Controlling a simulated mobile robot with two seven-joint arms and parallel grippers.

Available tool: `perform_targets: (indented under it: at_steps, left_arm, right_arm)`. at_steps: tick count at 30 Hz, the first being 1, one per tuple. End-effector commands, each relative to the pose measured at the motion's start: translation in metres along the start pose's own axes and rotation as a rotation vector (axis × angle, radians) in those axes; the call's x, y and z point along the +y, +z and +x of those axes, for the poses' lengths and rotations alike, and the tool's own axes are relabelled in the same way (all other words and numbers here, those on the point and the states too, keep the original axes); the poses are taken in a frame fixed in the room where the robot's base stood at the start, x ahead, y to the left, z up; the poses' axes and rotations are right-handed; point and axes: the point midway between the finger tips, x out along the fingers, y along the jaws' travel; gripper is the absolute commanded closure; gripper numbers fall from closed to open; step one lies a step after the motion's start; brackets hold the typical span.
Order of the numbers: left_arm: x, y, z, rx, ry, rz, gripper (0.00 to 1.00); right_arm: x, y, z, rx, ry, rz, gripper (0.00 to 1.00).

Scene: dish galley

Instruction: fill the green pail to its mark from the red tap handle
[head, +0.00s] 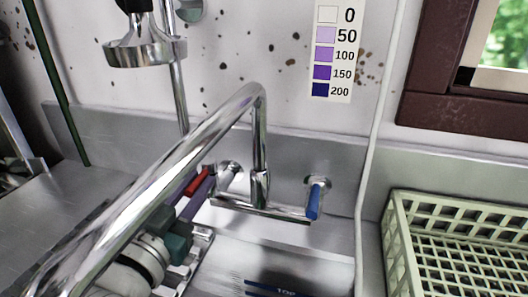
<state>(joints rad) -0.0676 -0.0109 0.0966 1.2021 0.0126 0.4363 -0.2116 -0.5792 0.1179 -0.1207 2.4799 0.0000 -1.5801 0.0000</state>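The red tap handle (196,183) is at the left of the chrome tap, low against the back wall of the sink. My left gripper (190,195) comes from the lower left, with purple fingers and dark teal parts. Its fingers lie on both sides of the red handle, with no clear gap visible. The chrome spout (262,130) arches across in front and hides part of my arm. I do not see the green pail. My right gripper is not in view.
A blue tap handle (314,202) is at the right of the tap. The steel sink floor (230,265) has dark blue markings at the bottom edge. A pale green rack (400,235) stands at the right. A chrome spray head (146,50) hangs at upper left. A colour chart (336,50) is on the wall.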

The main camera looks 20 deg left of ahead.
Motion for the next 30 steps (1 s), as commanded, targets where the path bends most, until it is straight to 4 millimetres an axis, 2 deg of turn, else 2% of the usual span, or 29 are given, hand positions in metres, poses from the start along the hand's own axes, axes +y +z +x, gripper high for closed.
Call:
perform_targets:
  at_steps: [1, 6, 16, 30]
  left_arm:
    - [0.0, 0.0, 0.0, 0.0, 0.0, 0.0, 0.71]
    - [0.0, 0.0, 0.0, 0.0, 0.001, 0.0, 0.52]
    - [0.0, 0.0, -0.006, 0.0, 0.001, 0.0, 0.52]
    - [0.0, 0.001, -0.088, -0.001, 0.001, 0.0, 0.52]
  right_arm:
    - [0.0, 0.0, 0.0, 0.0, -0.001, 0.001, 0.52]
    - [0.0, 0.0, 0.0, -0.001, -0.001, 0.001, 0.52]
    - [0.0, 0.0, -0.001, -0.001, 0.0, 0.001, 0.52]
    - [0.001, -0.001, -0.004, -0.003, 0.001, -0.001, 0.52]
